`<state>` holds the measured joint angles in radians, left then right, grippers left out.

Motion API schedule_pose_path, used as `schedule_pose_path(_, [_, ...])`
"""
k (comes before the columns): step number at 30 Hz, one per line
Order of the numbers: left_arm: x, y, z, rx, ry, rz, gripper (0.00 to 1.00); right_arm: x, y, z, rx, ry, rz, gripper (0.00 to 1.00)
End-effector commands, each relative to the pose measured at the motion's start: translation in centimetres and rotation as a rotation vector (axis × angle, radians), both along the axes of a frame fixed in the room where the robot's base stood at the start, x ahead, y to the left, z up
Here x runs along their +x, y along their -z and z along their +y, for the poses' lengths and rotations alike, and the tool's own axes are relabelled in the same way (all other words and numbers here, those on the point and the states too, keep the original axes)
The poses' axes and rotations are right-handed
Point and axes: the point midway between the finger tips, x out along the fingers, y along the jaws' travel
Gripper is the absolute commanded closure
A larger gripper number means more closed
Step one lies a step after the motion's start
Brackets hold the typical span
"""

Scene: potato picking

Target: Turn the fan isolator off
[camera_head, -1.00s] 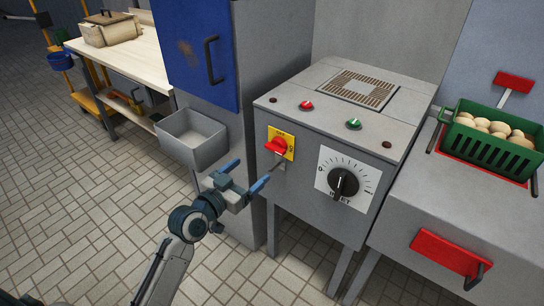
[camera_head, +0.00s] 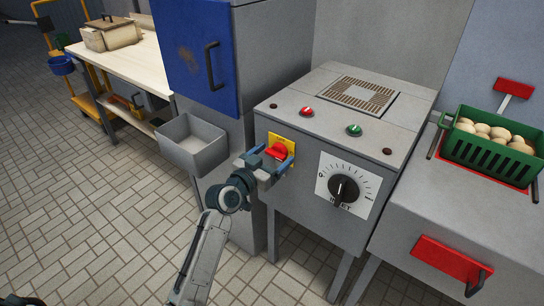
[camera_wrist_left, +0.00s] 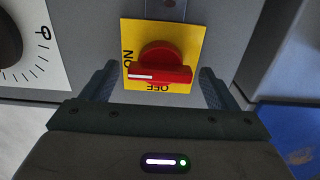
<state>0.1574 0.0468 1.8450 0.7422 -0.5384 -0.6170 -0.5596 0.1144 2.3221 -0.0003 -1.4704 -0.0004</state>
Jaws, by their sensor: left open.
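The fan isolator is a red rotary knob (camera_head: 278,151) on a yellow plate (camera_head: 285,138) on the front of a grey cabinet. In the left wrist view the knob (camera_wrist_left: 160,66) has its handle lying across, with the white mark toward the ON label; OFF is on the plate's near side. My left gripper (camera_head: 272,159) is open in front of the plate. In the wrist view its fingers (camera_wrist_left: 158,78) stand on either side of the handle, with a visible gap on both sides. My right gripper is not in view.
A black dial (camera_head: 343,189) on a white plate sits right of the isolator. Red (camera_head: 307,111) and green (camera_head: 354,130) buttons are on the cabinet top. A grey bin (camera_head: 193,143) juts out at left. A green crate of potatoes (camera_head: 490,157) stands at right.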

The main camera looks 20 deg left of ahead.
Motion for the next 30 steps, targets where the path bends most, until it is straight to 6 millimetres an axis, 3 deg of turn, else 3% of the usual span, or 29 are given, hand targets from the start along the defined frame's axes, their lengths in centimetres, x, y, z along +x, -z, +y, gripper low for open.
schedule_pose_path(3, [0.0,0.0,0.0,0.000,0.000,0.000,0.21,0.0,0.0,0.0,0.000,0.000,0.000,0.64])
schedule_pose_path(10, [0.0,0.0,0.0,0.000,0.000,0.000,0.64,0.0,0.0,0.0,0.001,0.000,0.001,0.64])
schedule_pose_path(22, [0.0,0.0,0.0,-0.067,0.000,0.025,0.64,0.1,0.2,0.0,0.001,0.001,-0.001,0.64])
schedule_pose_path(30, [0.0,-0.2,0.1,-0.253,0.001,0.094,0.64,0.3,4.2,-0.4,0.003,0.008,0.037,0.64])
